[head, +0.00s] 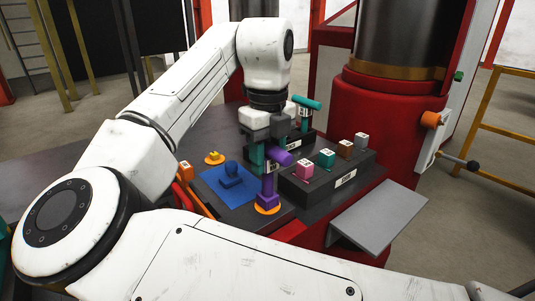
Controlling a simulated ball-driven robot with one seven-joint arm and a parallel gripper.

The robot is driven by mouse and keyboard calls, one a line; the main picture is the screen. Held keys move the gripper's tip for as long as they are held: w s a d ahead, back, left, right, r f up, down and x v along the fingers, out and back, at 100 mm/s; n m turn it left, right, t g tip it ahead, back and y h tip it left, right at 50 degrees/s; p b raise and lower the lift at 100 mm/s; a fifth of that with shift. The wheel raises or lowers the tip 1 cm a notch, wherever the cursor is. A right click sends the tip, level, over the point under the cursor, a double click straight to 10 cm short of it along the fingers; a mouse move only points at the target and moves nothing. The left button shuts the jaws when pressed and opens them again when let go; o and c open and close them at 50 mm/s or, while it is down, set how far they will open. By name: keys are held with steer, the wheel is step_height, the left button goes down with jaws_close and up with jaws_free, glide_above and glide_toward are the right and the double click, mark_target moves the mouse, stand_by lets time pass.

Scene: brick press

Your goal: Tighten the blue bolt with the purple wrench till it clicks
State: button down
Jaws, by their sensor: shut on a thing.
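The purple wrench (268,184) stands roughly upright, with its thick crossbar on top and its lower end over a purple block on an orange ring (267,210). My gripper (270,153) is shut on its upper part from above. I cannot tell whether the wrench touches the purple block. The blue bolt (231,170) stands on a flat blue plate (222,192), to the left of the wrench and apart from it. A teal part (257,158) shows beside the fingers; I cannot tell what it belongs to.
A teal T-handled tool (305,107) stands behind. A grey shelf (380,220) juts out at right.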

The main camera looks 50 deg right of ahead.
steer(key=shift+m+p, duration=0.65)
steer(key=shift+m, duration=0.45)
steer(key=shift+m+p, duration=0.35)
steer(key=shift+m, duration=0.55)
steer(key=shift+m, duration=0.3)
steer(key=shift+m+p, duration=0.4)
steer(key=shift+m, duration=0.5)
steer(key=shift+m, duration=1.3)
steer(key=shift+n+p, duration=0.4)
steer(key=shift+p, duration=0.25)
